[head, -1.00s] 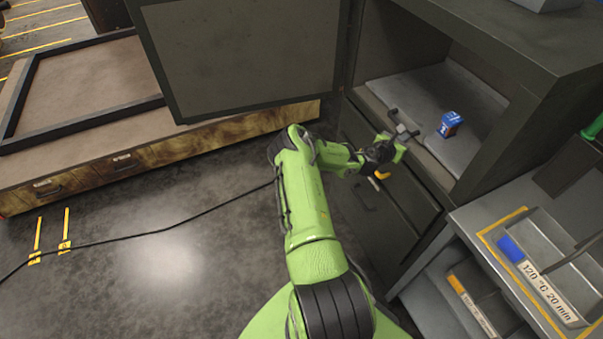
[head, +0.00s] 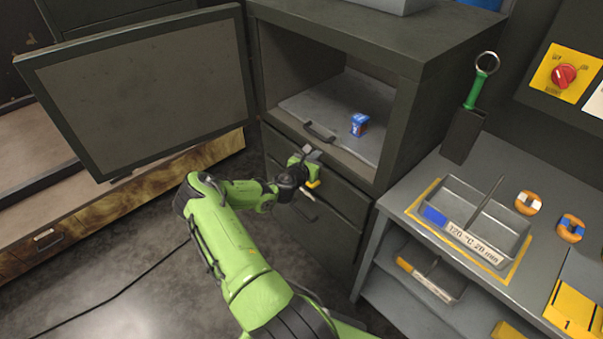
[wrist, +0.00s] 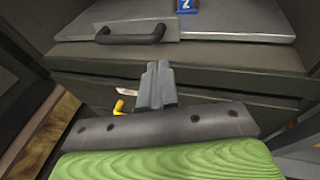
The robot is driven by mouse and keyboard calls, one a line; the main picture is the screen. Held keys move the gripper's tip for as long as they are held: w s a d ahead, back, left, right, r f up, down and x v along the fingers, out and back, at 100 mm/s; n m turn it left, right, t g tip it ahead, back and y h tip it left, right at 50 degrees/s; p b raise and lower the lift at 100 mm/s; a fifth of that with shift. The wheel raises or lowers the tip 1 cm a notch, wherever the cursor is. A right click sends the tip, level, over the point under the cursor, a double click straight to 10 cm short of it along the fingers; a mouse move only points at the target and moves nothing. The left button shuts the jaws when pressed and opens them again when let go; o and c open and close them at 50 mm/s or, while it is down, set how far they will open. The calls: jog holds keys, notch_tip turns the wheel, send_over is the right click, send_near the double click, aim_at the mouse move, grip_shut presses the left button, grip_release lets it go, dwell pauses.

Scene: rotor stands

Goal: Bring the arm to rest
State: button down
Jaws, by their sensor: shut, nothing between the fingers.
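My green arm reaches out in front of the dark cabinet in the head view. My gripper (head: 311,153) is shut and empty, just outside the open compartment near its front edge. Its closed fingers also show in the wrist view (wrist: 157,86), pointing toward the cabinet front. Nothing is held. A grey tray (head: 367,104) with a dark handle (head: 319,132) lies in the compartment, and the handle (wrist: 131,33) appears beyond the fingers in the wrist view.
The cabinet door (head: 150,92) stands wide open at the left. Drawers (head: 330,208) lie below the compartment. At the right, a grey bench holds a divided metal bin (head: 490,222), orange rings (head: 528,202) and a green-handled tool (head: 475,90).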

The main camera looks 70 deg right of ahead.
jog(key=w+v, duration=0.1)
jog(key=v, duration=0.6)
jog(key=shift+f+p, duration=0.25)
jog(key=shift+p, duration=0.05)
jog(key=w+a+r+m+t+y, duration=0.1)
jog(key=w+a+r+m+y, duration=0.3)
jog(key=a, duration=0.5)
jog(key=w+a+r+m+t+y, duration=0.1)
jog(key=w+a+r+m+y, duration=0.2)
jog(key=a+r+m, duration=0.35)
jog(key=w+a+r+m+t+y, duration=0.25)
jog(key=a+m, duration=0.25)
jog(key=a, duration=0.7)
jog(key=s+a+r+y, duration=0.2)
jog(key=s+a+r, duration=0.2)
jog(key=a, duration=0.2)
jog(key=s+a+r+m+t+y, duration=0.1)
jog(key=s+a+r, duration=0.3)
jog(key=a, duration=0.3)
jog(key=s+a+r+t+y, duration=0.1)
jog(key=s+a+r+y, duration=0.1)
jog(key=a, duration=0.5)
jog(key=shift+s+r+y, duration=0.35)
jog(key=shift+s+r, duration=0.55)
jog(key=shift+s, duration=0.25)
